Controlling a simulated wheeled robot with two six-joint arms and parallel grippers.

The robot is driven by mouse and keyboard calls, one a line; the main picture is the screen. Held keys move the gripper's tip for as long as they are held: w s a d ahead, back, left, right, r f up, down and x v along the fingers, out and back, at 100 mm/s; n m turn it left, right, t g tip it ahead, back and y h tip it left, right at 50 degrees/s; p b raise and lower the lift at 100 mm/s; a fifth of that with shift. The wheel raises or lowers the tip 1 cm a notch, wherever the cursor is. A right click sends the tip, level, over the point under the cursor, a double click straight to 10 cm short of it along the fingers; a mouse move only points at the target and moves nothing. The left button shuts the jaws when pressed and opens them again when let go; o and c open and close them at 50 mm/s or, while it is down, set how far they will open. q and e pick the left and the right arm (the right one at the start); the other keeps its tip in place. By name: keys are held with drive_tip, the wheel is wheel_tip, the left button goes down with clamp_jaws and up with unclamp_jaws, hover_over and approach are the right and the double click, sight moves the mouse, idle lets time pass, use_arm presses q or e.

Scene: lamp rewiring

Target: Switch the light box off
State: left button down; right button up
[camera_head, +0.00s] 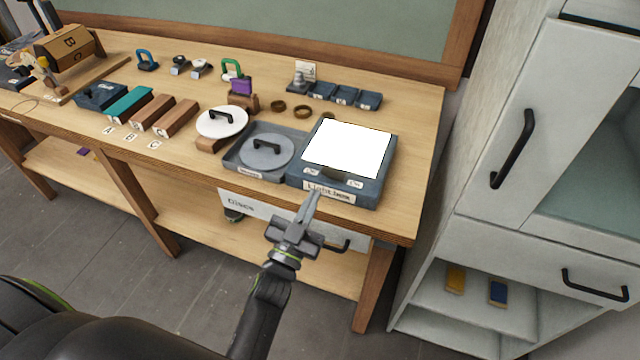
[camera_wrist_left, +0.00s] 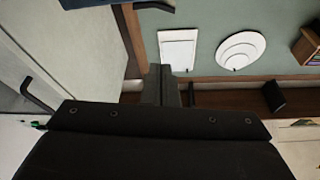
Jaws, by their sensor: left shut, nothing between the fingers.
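The light box (camera_head: 376,187) is a dark blue box near the right end of the bench, with a lit white panel (camera_head: 348,148) on its top. Its front edge carries small labels, and a label reading "Lightbox" is on its front face. A dark rocker or lever piece (camera_head: 336,174) sits between the small labels. My left gripper (camera_head: 313,200) is shut and empty, its fingertips just in front of the box's front face in the picture. I cannot tell whether they touch it. In the left wrist view, the shut fingers (camera_wrist_left: 163,85) point away from the camera. My right gripper is not in view.
A grey tray with a grey lidded disc (camera_head: 266,152) stands directly left of the light box. A white disc with a handle (camera_head: 221,122) is further left. A drawer labelled "Discs" (camera_head: 262,208) is under the bench top. A white cabinet (camera_head: 490,170) stands at the right.

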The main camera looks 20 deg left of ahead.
sight(333, 173)
use_arm(q)
drive_tip(key=x, duration=0.3)
drive_tip(key=f+x, duration=0.1)
drive_tip(key=x, duration=0.2)
drive_tip(key=f+b+x, duration=0.1)
drive_tip(key=x, duration=0.2)
drive_tip(key=shift+w+a, duration=0.2)
drive_tip(key=shift+w, duration=0.1)
drive_tip(key=shift+a+f, duration=0.2)
drive_tip(key=shift+f, duration=0.7)
